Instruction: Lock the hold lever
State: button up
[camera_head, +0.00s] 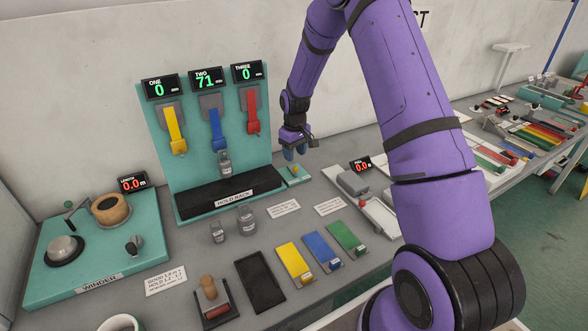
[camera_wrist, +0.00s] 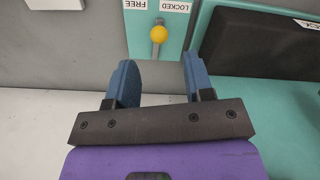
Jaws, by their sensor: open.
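The hold lever (camera_wrist: 159,35) has a yellow ball knob on a short grey stem. It stands on a small teal plate (camera_wrist: 139,38) with a LOCKED label and a FREE label, both upside down in the wrist view. The knob is near the middle between the labels; I cannot tell which setting it is in. In the head view the plate (camera_head: 299,181) is at the right of the hold rack (camera_head: 218,196). My gripper (camera_wrist: 158,65) is open and empty. Its blue fingers are apart on either side of the lever's line, just short of the knob. It also shows in the head view (camera_head: 294,153).
The teal rack board (camera_head: 188,140) carries yellow, red and blue tapes; a weight (camera_head: 224,162) hangs under the blue one, whose display reads 71. Two grey weights (camera_head: 247,220) stand in front. The teal winder (camera_head: 95,240) is at left. A grey device (camera_head: 353,182) is right of the lever.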

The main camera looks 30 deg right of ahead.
aim_at(295, 166)
notch_tip(295, 166, down, 7)
jog(key=shift+r, duration=0.1)
jog(key=shift+c, duration=0.3)
